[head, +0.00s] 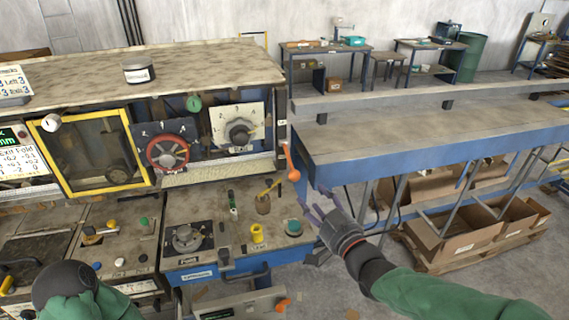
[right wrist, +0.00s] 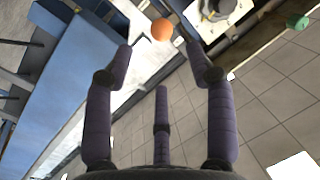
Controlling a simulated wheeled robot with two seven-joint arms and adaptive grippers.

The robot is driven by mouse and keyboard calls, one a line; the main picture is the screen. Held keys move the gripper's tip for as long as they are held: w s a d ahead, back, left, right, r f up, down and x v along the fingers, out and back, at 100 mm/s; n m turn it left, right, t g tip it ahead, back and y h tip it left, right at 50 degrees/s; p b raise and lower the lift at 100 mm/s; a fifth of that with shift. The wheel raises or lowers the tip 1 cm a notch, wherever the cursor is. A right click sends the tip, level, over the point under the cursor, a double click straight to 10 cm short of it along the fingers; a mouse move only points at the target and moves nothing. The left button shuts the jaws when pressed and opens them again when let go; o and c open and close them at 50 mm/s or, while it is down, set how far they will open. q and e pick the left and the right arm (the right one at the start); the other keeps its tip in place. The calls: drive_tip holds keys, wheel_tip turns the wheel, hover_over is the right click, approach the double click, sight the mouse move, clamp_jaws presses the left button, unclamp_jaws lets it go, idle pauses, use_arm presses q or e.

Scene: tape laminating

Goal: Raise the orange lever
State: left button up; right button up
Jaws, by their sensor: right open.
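The orange lever (head: 291,163) hangs at the right end of the machine's upper panel, its rounded orange knob pointing down. Its orange ball end also shows in the right wrist view (right wrist: 162,29), ahead of the fingertips and between their lines. My right gripper (head: 318,205) is open and empty, just below and to the right of the lever, apart from it. Its purple fingers are spread in the right wrist view (right wrist: 160,62). My left arm shows at the bottom left, but its fingers are out of view.
A second orange handle (head: 282,304) sits low on the machine front. The lower console (head: 205,215) carries a dial, yellow and green knobs and small levers. A blue-edged conveyor table (head: 430,135) lies to the right. Cardboard boxes (head: 455,240) stand on a pallet beneath it.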

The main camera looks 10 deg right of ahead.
sight(297, 179)
drive_tip(key=x, duration=1.1)
drive_tip(key=shift+w+a+b, duration=0.1)
drive_tip(key=shift+w+b, duration=0.1)
drive_tip(key=shift+b, duration=0.1)
drive_tip(key=shift+r, duration=0.1)
clamp_jaws()
